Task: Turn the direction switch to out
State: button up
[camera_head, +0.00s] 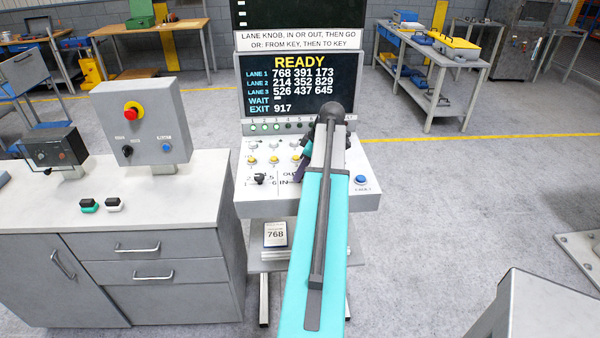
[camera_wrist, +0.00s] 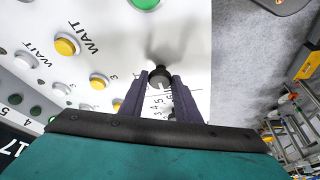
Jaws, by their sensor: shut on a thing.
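The direction switch (camera_wrist: 160,75) is a black knob on the white panel. In the wrist view it sits between the tips of my gripper (camera_wrist: 156,92), whose two dark fingers are shut on it. Which way the switch points cannot be made out. The sloped control panel (camera_head: 338,197) carries it. The black lane knob (camera_head: 260,178) stands to the left, apart from my gripper.
Yellow buttons (camera_head: 274,160) lie behind the knobs. A green button (camera_wrist: 145,3) is close to the switch. A blue button (camera_head: 361,180) is at the panel's right. The screen (camera_head: 300,84) reads READY.

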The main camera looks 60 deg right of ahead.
jog(key=shift+a+f+m, duration=0.1)
jog(key=shift+a+m, duration=0.05)
jog(key=shift+m, duration=0.15)
jog(key=m+h+b, duration=0.1)
jog(key=m, duration=0.1)
jog(key=shift+a+m+b, duration=0.15)
jog(key=shift+m+b, duration=0.15)
jog(key=shift+b, duration=0.05)
jog(key=m+h+b, duration=0.1)
jog(key=m, duration=0.2)
jog(key=shift+a+h, duration=0.1)
jog(key=shift+h, duration=0.2)
jog(key=shift+w+m+g+h, duration=0.1)
jog(key=shift+m+g+h, duration=0.3)
jog(key=shift+m, duration=1)
jog(key=shift+m+g+h, duration=0.3)
jog(key=shift+m+h, duration=0.2)
jog(key=shift+m, duration=0.9)
jog(key=o, duration=1)
jog(key=shift+r, duration=0.2)
